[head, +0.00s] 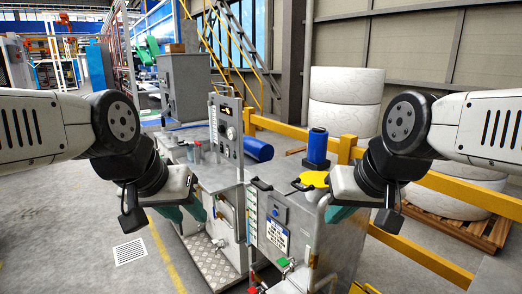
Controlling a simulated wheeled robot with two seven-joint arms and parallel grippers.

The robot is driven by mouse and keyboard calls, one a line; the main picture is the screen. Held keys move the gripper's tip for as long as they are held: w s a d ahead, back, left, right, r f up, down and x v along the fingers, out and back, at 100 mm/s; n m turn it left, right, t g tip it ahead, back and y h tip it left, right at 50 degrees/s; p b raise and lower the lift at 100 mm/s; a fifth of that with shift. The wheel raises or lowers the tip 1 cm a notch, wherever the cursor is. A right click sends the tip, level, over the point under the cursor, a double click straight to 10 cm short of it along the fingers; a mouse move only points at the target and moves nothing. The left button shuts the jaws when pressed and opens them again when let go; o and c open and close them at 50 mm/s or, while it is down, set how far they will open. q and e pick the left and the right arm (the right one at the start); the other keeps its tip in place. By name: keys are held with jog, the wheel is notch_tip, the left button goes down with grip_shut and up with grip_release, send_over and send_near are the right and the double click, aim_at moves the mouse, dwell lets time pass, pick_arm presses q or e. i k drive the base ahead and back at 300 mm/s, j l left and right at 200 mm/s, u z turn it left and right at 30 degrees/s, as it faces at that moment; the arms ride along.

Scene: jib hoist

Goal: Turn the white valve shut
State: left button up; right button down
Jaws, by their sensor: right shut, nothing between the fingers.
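A small pale fitting (218,243) sits low on the front of the left metal cabinet and may be the white valve. It is too small to tell how its handle is set. My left gripper (201,211), with teal fingers, hangs above and left of this fitting, apart from it. Its fingertips are too small to tell open from shut. My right gripper (334,216) is shut and empty beside the right cabinet, at its right edge. It is far from the pale fitting.
The right cabinet (290,235) carries a labelled panel, a green-handled valve (284,262) and a red handle (253,290) low down. A blue cylinder (317,147) stands behind it. Yellow rails (430,262) run on the right. Floor at left is open.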

aim_at(307, 263)
jog(key=i+z, duration=0.1)
jog(key=z, duration=1.05)
jog(key=i+j+z, duration=0.1)
jog(key=j+z, duration=0.95)
jog(key=j, duration=0.15)
jog(key=j+z, duration=0.1)
jog(key=j, duration=1.1)
jog(key=k+j+z, duration=0.1)
jog(key=k+j, duration=0.3)
jog(key=j, duration=0.2)
jog(key=k+j, duration=0.45)
jog(key=j+z, duration=0.05)
jog(key=j, duration=0.05)
